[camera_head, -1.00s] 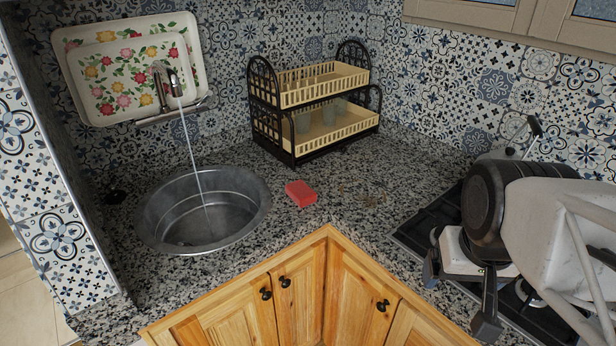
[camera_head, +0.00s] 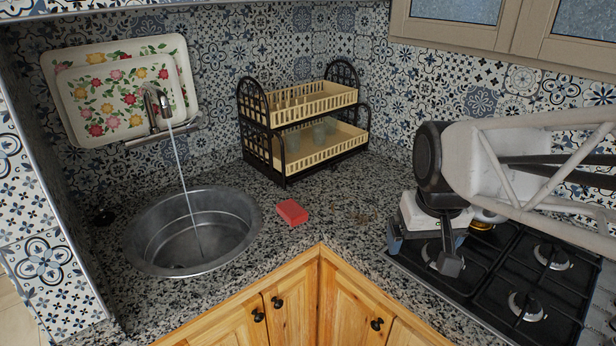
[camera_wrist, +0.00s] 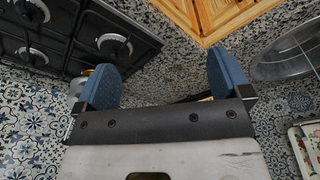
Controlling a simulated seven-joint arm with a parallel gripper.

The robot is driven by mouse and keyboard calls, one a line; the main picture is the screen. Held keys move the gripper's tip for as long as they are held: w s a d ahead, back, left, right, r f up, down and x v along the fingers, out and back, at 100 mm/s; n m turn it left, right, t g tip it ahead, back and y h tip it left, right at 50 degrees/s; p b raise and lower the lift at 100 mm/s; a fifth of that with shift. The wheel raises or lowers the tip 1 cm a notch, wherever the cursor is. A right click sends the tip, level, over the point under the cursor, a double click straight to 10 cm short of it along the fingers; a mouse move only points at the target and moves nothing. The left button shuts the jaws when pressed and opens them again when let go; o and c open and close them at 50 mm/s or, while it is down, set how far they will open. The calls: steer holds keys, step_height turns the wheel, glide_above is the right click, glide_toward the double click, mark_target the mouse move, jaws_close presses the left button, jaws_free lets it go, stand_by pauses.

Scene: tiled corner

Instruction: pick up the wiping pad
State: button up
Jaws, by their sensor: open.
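The wiping pad looks like a small red block (camera_head: 292,212). It lies flat on the speckled stone counter (camera_head: 335,225), just right of the sink, in the head view. I cannot make it out in the wrist view. My gripper (camera_head: 421,252) is to the right of the pad, over the counter and the left edge of the stove, clear of the pad. In the wrist view my gripper (camera_wrist: 165,75) has its two blue fingers spread wide with nothing between them.
A round metal sink (camera_head: 150,250) with running water is left of the pad. A two-tier dish rack (camera_head: 315,150) with several cups stands behind it. The black stove (camera_head: 500,285) is at right. Wooden cabinets (camera_head: 300,300) are below the front edge.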

steer(key=w+a+n, duration=0.2)
steer(key=w+a, duration=0.3)
steer(key=w, duration=0.5)
steer(key=n+g, duration=0.2)
steer(key=n, duration=0.2)
glide_above(292, 208)
steer(key=f, duration=1.4)
steer(key=shift+s+d+f, duration=0.2)
steer(key=shift+s+d, duration=0.05)
steer(key=shift+d, duration=0.15)
steer(key=shift+w+a+f+n, duration=0.25)
steer(key=shift+a+f+n, duration=0.05)
steer(key=shift+a, duration=0.05)
steer(key=shift+f, duration=1.3)
steer(key=shift+a+f, duration=0.1)
steer(key=shift+f, duration=2.55)
